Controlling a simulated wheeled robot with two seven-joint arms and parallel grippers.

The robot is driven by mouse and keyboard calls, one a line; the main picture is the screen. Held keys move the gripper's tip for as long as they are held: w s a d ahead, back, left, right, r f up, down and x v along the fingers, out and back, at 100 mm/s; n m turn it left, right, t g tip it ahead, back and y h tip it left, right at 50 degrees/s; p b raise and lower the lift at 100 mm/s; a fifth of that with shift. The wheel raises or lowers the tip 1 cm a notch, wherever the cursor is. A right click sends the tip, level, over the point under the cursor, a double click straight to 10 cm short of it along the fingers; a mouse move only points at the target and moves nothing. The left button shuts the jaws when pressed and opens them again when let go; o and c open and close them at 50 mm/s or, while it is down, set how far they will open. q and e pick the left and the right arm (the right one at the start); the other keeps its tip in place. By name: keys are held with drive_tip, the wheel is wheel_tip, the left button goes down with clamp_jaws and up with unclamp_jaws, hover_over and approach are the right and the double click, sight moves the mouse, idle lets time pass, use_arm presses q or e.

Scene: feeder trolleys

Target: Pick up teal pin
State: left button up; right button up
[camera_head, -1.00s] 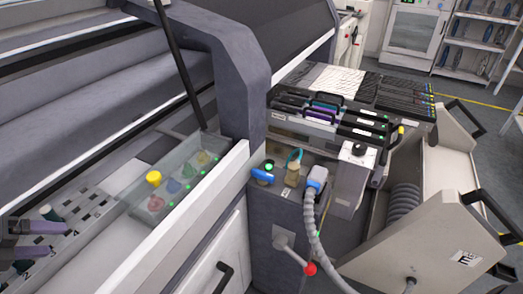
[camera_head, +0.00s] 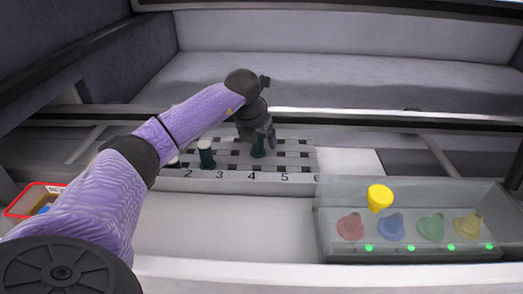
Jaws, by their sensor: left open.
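My left gripper (camera_head: 258,141) comes in on the purple arm from the left and points down over the grey slotted plate (camera_head: 304,163). Its jaws are open. A dark teal pin (camera_head: 258,150) stands in the plate behind number 4, right under the jaws and partly hidden by them. I cannot tell whether they touch it. A second dark teal pin (camera_head: 207,158) with a pale top stands to the left, behind number 3. Part of another pale thing shows by number 2, mostly hidden by my arm. My right gripper is out of view.
A clear bin (camera_head: 325,242) at the right holds red, blue, green and yellow funnel-shaped pieces, with a yellow cup (camera_head: 380,197) above its back part. A red-rimmed tray (camera_head: 25,203) is at the far left. A dark rail (camera_head: 400,122) crosses behind the plate.

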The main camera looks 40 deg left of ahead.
use_arm(q)
drive_tip(key=shift+w+f, duration=0.1)
drive_tip(key=shift+f, duration=0.2)
drive_tip(key=shift+r, duration=0.1)
clamp_jaws()
wheel_tip(320, 180, up, 10)
drive_tip(key=p, duration=0.4)
